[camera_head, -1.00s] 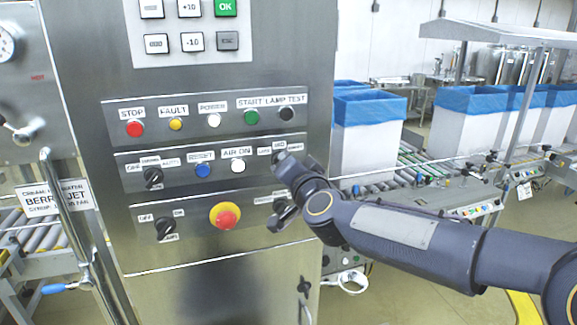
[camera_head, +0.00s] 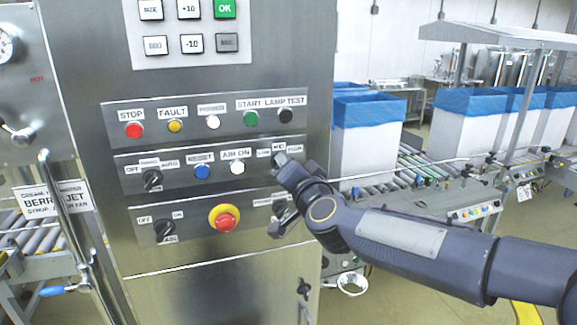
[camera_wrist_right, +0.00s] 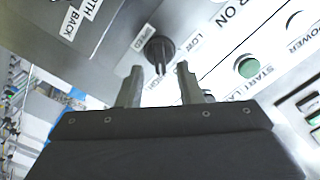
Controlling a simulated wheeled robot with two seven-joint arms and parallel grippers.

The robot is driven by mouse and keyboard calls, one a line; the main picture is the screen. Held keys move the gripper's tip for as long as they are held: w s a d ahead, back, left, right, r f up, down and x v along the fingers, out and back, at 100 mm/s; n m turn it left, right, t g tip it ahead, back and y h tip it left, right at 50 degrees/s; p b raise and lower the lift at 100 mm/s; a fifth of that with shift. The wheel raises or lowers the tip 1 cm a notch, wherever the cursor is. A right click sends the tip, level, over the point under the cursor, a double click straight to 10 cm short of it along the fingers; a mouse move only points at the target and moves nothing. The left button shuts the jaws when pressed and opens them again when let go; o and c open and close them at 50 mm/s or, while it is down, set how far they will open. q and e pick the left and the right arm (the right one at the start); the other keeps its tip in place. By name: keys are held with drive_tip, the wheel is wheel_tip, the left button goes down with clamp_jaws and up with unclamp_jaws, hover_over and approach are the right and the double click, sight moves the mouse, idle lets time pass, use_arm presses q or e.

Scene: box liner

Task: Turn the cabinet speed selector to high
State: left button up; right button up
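The speed selector is a black knob (camera_wrist_right: 159,47) on the steel cabinet, and it shows in the right wrist view with its narrow grip pointing toward my gripper. In the head view its labels LOW, MID and HIGH (camera_head: 279,148) show at the right end of the middle panel, and the knob is mostly hidden by my right gripper (camera_head: 279,165). In the right wrist view my right gripper (camera_wrist_right: 159,74) is open, its two fingers apart on either side of the knob's line. The fingertips look just short of the knob; contact cannot be told. My left gripper is out of view.
Above are the lamp test button (camera_head: 285,115) and green start button (camera_head: 251,118). Below are a red emergency stop (camera_head: 226,219) and another black knob (camera_head: 163,230). A white air-on button (camera_head: 238,167) sits left of the selector. Conveyors with blue-lined boxes (camera_head: 368,128) stand to the right.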

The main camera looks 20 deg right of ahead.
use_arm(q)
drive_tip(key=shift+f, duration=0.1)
use_arm(e)
drive_tip(key=s, duration=0.6)
drive_tip(key=shift+s, duration=0.3)
drive_tip(key=shift+d, duration=0.1)
drive_tip(key=s+d+f+n+g+y, duration=0.1)
drive_tip(key=s+f+n+g, duration=0.2)
drive_tip(key=s+f+g, duration=0.3)
drive_tip(key=s+d+f+n+g+y, duration=0.1)
drive_tip(key=s+f+n+g, duration=0.3)
drive_tip(key=s+f, duration=1.3)
drive_tip(key=s+g+y, duration=0.1)
drive_tip(key=s+g, duration=0.1)
drive_tip(key=s, duration=0.2)
drive_tip(key=shift+s+d, duration=0.2)
drive_tip(key=shift+d, duration=0.05)
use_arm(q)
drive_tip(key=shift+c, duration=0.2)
